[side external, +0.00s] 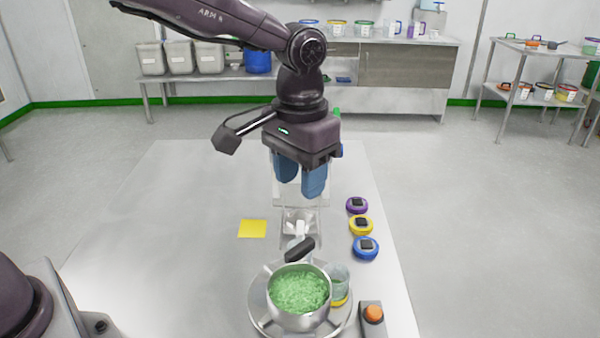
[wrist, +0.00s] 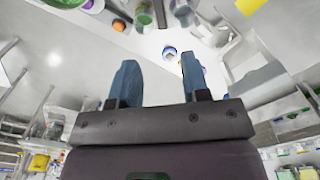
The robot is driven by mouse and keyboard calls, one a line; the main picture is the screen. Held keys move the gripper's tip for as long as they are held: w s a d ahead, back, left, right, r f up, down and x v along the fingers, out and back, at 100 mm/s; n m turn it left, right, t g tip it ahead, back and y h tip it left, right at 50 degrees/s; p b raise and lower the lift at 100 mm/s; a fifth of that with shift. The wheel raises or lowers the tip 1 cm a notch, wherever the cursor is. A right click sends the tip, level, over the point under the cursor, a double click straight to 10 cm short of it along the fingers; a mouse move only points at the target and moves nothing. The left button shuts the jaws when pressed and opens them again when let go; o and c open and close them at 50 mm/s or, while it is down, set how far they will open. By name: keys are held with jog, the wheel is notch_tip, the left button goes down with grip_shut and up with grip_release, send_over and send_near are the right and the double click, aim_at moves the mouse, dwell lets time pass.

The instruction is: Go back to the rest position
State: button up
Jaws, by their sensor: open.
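My gripper (side external: 301,185) hangs above the far part of the pale work table (side external: 190,200), its blue fingers pointing down. The fingers stand apart with nothing between them. In the wrist view my gripper (wrist: 157,75) also shows two separate blue fingers and an empty gap. The fingers are clear of the table and of the things on it. A clear stand or box (side external: 283,197) is behind the fingers, partly hidden by them.
A metal pot of green granules (side external: 298,290) stands on a round plate at the front, a clear beaker (side external: 338,280) beside it. Purple (side external: 357,205), yellow (side external: 361,225) and blue (side external: 366,248) round items line the right edge. An orange button (side external: 373,313) is near. The table's left is clear beyond a yellow square (side external: 252,229).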

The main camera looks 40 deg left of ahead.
jog(key=s+a+r+t, duration=0.2)
jog(key=s+a+r, duration=0.2)
jog(key=s+a, duration=0.3)
jog(key=s+a+r+t, duration=0.3)
jog(key=s+a, duration=0.4)
jog(key=s, duration=0.6)
jog(key=shift+s+a+r+t, duration=0.2)
jog(key=shift+r+t, duration=0.1)
jog(key=shift+r, duration=0.2)
